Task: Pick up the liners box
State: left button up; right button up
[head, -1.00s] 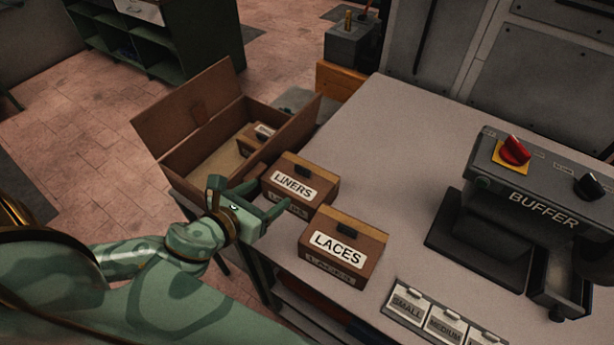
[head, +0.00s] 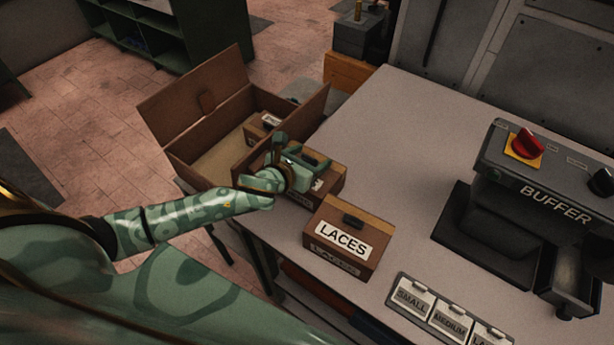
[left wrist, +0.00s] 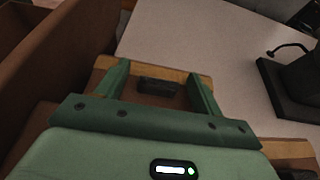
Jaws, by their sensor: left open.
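The liners box (head: 332,187) is a brown carton on the table beside the open crate. My left gripper and hand cover much of it and most of its label in the head view. My left gripper (head: 305,157) is open at the box's top. In the left wrist view, the box's top (left wrist: 180,97) with its dark handle (left wrist: 157,86) lies between the two spread green fingers (left wrist: 160,80). I cannot tell whether the fingers touch it. My right gripper is not in view.
An open brown crate (head: 185,150) holding a smaller box (head: 262,125) stands to the left. The laces box (head: 345,240) is close in front. The buffer machine (head: 540,195) and size-labelled tiles (head: 412,297) are at the right. The table's middle (head: 400,150) is clear.

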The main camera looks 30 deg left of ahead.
pick_arm(q)
jog(key=shift+s, duration=0.15)
jog(key=shift+c, duration=0.4)
grip_shut()
jog(key=shift+r, duration=0.15)
